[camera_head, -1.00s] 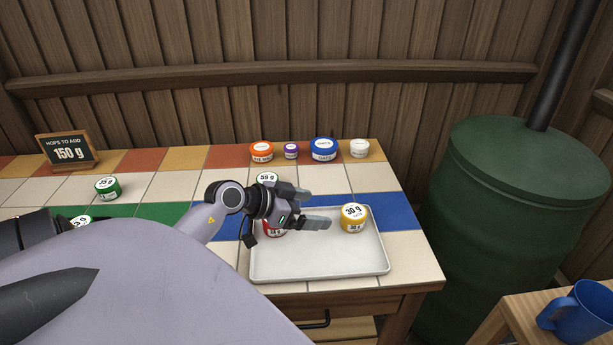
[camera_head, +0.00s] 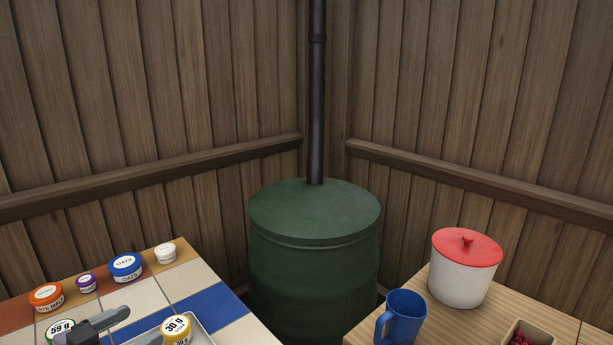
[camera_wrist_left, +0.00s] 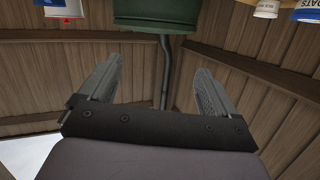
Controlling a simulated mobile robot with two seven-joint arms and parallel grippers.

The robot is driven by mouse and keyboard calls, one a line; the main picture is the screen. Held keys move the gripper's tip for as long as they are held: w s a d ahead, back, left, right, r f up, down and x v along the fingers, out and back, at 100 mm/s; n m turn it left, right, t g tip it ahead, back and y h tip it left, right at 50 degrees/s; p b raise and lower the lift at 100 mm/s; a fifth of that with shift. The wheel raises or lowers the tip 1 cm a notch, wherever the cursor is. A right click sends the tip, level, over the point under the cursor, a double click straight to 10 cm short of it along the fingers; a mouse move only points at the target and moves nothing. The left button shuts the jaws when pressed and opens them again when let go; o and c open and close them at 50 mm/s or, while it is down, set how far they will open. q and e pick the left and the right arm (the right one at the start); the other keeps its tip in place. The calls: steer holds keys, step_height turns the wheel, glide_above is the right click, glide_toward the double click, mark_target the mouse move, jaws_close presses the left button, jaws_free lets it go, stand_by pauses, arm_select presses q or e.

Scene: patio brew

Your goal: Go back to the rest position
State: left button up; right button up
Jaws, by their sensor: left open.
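My left gripper (camera_head: 128,331) is at the lower left of the head view, above the tiled table. In the left wrist view my left gripper (camera_wrist_left: 158,68) has its two fingers wide apart with nothing between them. A yellow 30 g tub (camera_head: 177,328) is just right of it, by the corner of a pale tray (camera_head: 204,329). A green-labelled 59 g tub (camera_head: 60,332) is partly hidden on its left. My right gripper is not in view.
Orange (camera_head: 46,298), purple (camera_head: 87,284), blue (camera_head: 126,267) and white (camera_head: 165,253) tubs line the table's back. A green barrel (camera_head: 314,250) with a black pipe fills the corner. On the right table stand a blue mug (camera_head: 405,318), a red-lidded pot (camera_head: 463,277) and a wooden box (camera_head: 540,333).

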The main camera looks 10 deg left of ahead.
arm_select(q)
steer(key=s+r+n+t+y, duration=0.3)
steer(key=r+n+t+y, duration=0.3)
steer(key=y, duration=0.4)
steer(key=s+f+n+g, duration=0.1)
steer(key=s+f+g, duration=0.1)
steer(key=f+g, duration=0.1)
steer(key=s+d+f+n+g, duration=0.1)
steer(key=s+f+g, duration=0.2)
steer(key=f, duration=0.2)
steer(key=s+d+f+g, duration=0.1)
steer(key=s+f+g, duration=0.2)
steer(key=f+g, duration=0.1)
steer(key=shift+f+n+y, duration=0.15)
steer(key=shift+n+y, duration=0.25)
steer(key=s+d+f+m+g+h, duration=0.5)
steer(key=s+d+f+g, duration=0.15)
steer(key=s+d, duration=0.45)
steer(key=w+d+f+m+t+h+p, duration=0.1)
steer(key=w+d+f+t+h, duration=0.1)
steer(key=w+f+t, duration=0.4)
steer(key=shift+d+f+p, duration=0.3)
steer(key=shift+d+f, duration=0.15)
steer(key=shift+f, duration=0.15)
